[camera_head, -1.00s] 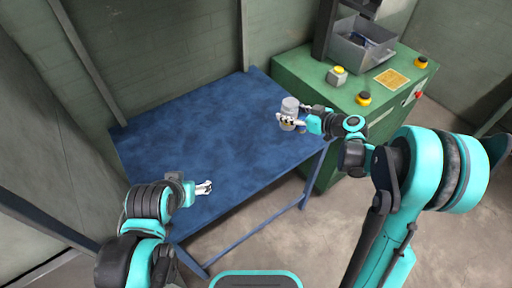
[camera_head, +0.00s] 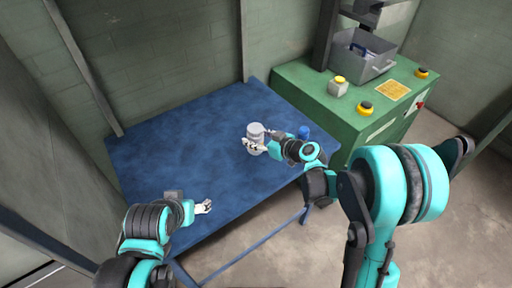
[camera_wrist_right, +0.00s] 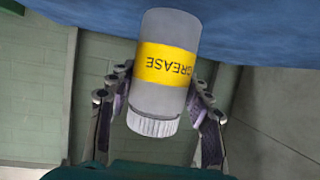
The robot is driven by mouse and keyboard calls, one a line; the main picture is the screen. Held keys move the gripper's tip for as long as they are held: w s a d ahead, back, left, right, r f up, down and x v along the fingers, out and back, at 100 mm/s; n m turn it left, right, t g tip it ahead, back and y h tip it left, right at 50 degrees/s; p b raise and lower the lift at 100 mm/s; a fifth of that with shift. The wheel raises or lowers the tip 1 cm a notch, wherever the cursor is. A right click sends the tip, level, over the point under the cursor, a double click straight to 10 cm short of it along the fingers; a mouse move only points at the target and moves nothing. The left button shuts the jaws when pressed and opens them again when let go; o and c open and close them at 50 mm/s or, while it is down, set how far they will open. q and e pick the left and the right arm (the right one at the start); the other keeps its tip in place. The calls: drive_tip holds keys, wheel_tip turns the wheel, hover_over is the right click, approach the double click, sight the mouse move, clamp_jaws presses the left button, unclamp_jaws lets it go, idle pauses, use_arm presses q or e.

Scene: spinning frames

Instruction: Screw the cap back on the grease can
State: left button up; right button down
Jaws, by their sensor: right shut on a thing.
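The grease can (camera_head: 256,131) is a grey cylinder, upright over the blue table in the head view. My right gripper (camera_head: 254,146) is shut around it. In the right wrist view the grease can (camera_wrist_right: 168,62) shows between the two fingers with its yellow GREASE label upside down. A pale, vertically ribbed end (camera_wrist_right: 152,124), like a cap, shows at the bottom of that picture. I cannot tell whether it is fully seated. My left gripper (camera_head: 205,207) is near the table's front-left part, holding nothing visible; its finger gap is too small to judge.
The blue table (camera_head: 190,150) is mostly bare. A green machine (camera_head: 318,100) with yellow buttons and a grey bin (camera_head: 360,60) stands at the right.

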wheel_tip(320, 180, down, 4)
drive_tip(key=shift+f+b, duration=0.1)
drive_tip(key=shift+b, duration=1.1)
drive_tip(key=shift+r, duration=0.2)
drive_tip(key=c, duration=0.7)
unclamp_jaws()
drive_tip(key=shift+f, duration=0.2)
drive_tip(key=shift+r, duration=0.1)
